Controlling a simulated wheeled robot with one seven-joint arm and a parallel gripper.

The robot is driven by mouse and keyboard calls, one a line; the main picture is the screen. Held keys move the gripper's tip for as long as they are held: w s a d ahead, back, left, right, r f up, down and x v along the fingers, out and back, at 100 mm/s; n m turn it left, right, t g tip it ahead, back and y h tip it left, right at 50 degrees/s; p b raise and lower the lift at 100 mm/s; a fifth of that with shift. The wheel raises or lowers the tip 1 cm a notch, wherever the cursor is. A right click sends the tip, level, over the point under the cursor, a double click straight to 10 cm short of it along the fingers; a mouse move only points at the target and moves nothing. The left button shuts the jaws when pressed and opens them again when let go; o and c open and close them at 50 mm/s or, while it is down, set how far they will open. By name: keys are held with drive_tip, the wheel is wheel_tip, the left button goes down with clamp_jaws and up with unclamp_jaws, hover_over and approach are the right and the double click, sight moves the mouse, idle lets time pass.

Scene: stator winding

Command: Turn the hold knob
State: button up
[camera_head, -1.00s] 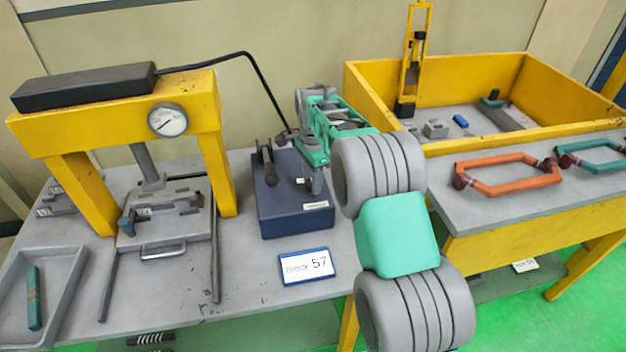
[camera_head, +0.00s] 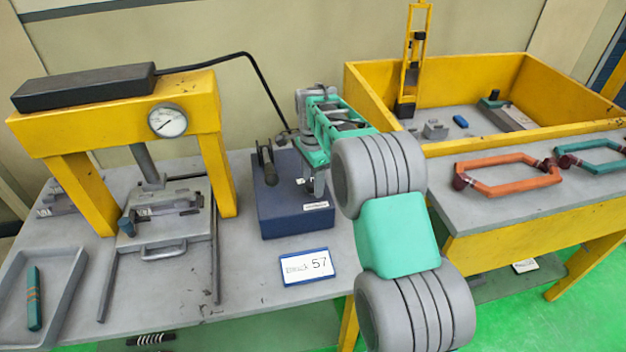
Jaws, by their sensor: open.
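A dark blue box (camera_head: 285,215) stands on the grey bench, with a black lever (camera_head: 266,160) on its top left. My gripper (camera_head: 314,190) is over the right part of this box, pointing down. It is open, and I see nothing held in it, though its fingertips are small and partly covered by my green and grey arm. I cannot make out the hold knob clearly; a small grey part (camera_head: 300,182) shows on the box just left of my gripper. I cannot tell whether the gripper touches anything.
A yellow press (camera_head: 85,115) with a gauge (camera_head: 167,120) stands left, and a black hose runs from it to the blue box. A "57" sign (camera_head: 307,266) lies in front. A yellow-walled bin (camera_head: 440,66) and orange frame (camera_head: 508,188) are right.

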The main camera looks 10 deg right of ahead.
sight(312, 183)
wheel_tip(312, 183, up, 8)
drive_tip(key=shift+f+b, duration=0.1)
drive_tip(key=shift+b, duration=0.4)
drive_tip(key=s+r+n+t, duration=0.1)
drive_tip(key=s+r+n, duration=0.35)
drive_tip(key=s, duration=0.25)
drive_tip(key=s+f+n+t, duration=0.1)
drive_tip(key=s+n, duration=0.4)
drive_tip(key=s, duration=0.5)
drive_tip(key=s+f+n+t, duration=0.1)
drive_tip(key=s+f+n, duration=0.2)
drive_tip(key=s+n, duration=0.3)
drive_tip(key=s, duration=0.5)
drive_tip(key=shift+s+f+t, duration=0.2)
drive_tip(key=shift+f+t, duration=0.1)
drive_tip(key=shift+f, duration=0.05)
drive_tip(key=shift+a, duration=0.1)
